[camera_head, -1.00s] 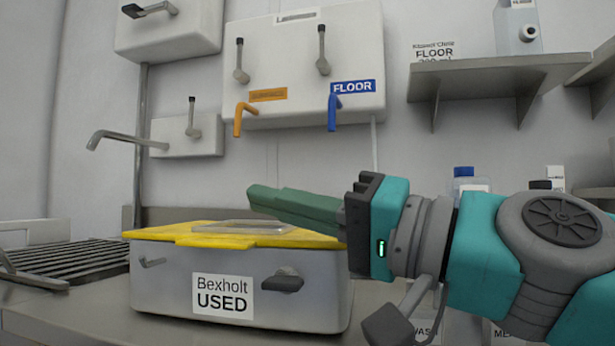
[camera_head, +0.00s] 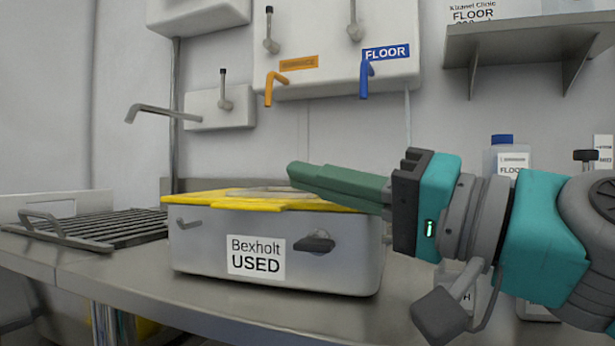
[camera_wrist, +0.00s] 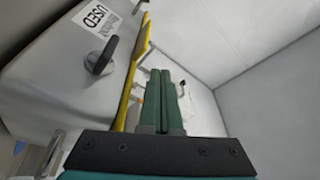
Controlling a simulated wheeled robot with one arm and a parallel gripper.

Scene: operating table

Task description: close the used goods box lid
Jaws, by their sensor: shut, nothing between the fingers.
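The used goods box (camera_head: 200,240) is a grey metal box with a "Bexholt USED" label and a dark latch handle on its front; it stands on the steel counter. Its yellow lid (camera_head: 225,200) lies flat across the top, with a clear panel in it. My gripper (camera_head: 292,172) is shut and empty, its green fingers at the right part of the lid, just above it; I cannot tell whether they touch. In the wrist view the shut fingers (camera_wrist: 162,75) point along the yellow lid edge (camera_wrist: 128,90), beside the box front (camera_wrist: 60,75).
A wire rack (camera_head: 90,228) lies on the counter to the left. Wall dispensers with an orange spout (camera_head: 270,88) and a blue spout (camera_head: 364,80) hang above the box. A blue-capped bottle (camera_head: 503,155) stands behind my arm. The counter (camera_head: 230,300) in front of the box is clear.

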